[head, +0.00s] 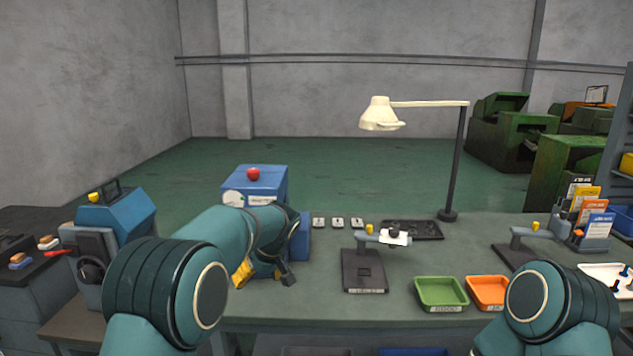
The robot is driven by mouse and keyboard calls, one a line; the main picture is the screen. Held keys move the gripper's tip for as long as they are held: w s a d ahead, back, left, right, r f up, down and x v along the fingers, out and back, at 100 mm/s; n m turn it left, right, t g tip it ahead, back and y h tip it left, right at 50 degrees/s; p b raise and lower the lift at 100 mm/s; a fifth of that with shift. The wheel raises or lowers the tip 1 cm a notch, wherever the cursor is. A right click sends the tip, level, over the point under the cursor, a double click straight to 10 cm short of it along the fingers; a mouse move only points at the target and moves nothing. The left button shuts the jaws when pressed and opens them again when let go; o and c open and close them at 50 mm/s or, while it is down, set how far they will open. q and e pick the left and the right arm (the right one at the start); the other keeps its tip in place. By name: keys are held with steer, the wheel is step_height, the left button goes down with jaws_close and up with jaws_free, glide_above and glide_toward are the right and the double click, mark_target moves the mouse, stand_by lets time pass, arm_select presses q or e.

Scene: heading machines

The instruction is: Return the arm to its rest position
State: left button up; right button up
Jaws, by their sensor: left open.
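My left arm comes in from the lower left and reaches forward over the left part of the workbench (320,310). My left gripper (264,275) is open, its fingers apart and pointing down near the bench's left end, in front of a blue box. I see nothing held between the fingers. My right arm shows only as a teal joint at the lower right; its gripper is out of view.
The blue box (255,180) has a red knob (253,174) on top. A grey stand (363,270), a green tray (441,292), an orange tray (487,291) and a lamp (458,170) stand on the bench. A blue machine (118,215) stands at left.

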arm_select(q)
steer(key=s+f+m+h, duration=0.1)
steer(key=s+f+h, duration=0.1)
steer(key=s+f, duration=0.35)
steer(key=s+d+f+m+g+h, duration=0.1)
steer(key=s+f, duration=0.1)
steer(key=f, duration=0.7)
steer(key=s+f+m+h, duration=0.1)
steer(key=s+f+h, duration=0.1)
steer(key=s+f, duration=0.35)
steer(key=s+d+f+h, duration=0.1)
steer(key=s+f, duration=0.3)
steer(key=s, duration=0.6)
steer(key=s+d+f+m+h, duration=0.1)
steer(key=s+f, duration=0.3)
steer(key=s, duration=0.7)
steer(key=shift+d+f+m+h, duration=0.15)
steer(key=shift+d+m+h, duration=0.2)
steer(key=shift+d, duration=0.2)
